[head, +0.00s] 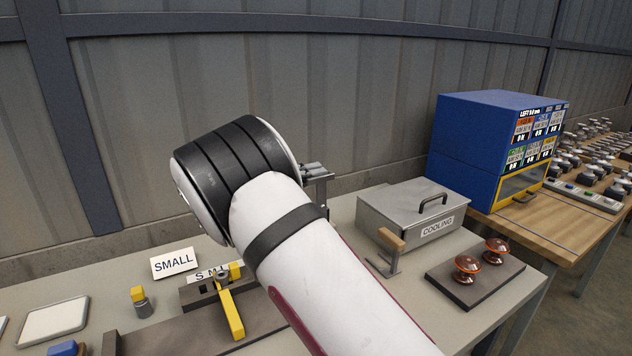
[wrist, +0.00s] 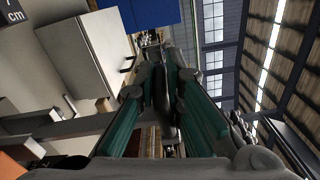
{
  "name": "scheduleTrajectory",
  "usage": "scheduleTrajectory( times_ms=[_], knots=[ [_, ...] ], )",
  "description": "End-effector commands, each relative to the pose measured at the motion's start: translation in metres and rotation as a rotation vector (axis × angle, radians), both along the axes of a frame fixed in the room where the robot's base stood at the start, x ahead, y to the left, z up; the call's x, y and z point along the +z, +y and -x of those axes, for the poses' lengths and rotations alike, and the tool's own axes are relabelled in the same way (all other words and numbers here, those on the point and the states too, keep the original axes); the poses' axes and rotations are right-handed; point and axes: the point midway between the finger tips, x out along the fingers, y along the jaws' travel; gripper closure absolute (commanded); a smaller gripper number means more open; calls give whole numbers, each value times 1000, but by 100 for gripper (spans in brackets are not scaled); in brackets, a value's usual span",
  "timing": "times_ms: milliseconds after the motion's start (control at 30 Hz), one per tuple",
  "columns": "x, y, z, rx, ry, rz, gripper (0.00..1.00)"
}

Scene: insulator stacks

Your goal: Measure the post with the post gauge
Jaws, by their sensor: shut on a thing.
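My gripper (wrist: 162,75) is shut on a dark, narrow thing (wrist: 165,100) between its green-padded fingers; too little of it shows to tell what it is. In the head view my white arm with black bands hides most of the gripper; only a grey part (head: 318,175) shows beyond the wrist. A block marked S M L (head: 205,278) with a yellow bar (head: 231,313) stands at the front left. A small grey post with a yellow top (head: 140,301) stands left of it. I cannot tell for sure which thing is the post gauge.
A SMALL sign (head: 174,263) stands behind the block. A metal COOLING box (head: 408,208), a wooden-handled tool (head: 391,243) and a dark plate (head: 452,285) with two brown insulators are at the right. A blue cabinet (head: 480,140) stands beyond. A pale tray (head: 54,320) lies far left.

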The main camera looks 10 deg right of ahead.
Motion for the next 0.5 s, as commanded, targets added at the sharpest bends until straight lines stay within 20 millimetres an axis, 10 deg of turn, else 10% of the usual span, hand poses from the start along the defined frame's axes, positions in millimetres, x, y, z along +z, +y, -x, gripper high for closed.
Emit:
scheduleTrajectory(
  times_ms=[500],
  knots=[
    [-3,-3,-10,-2,-12,-1,100]
  ],
)
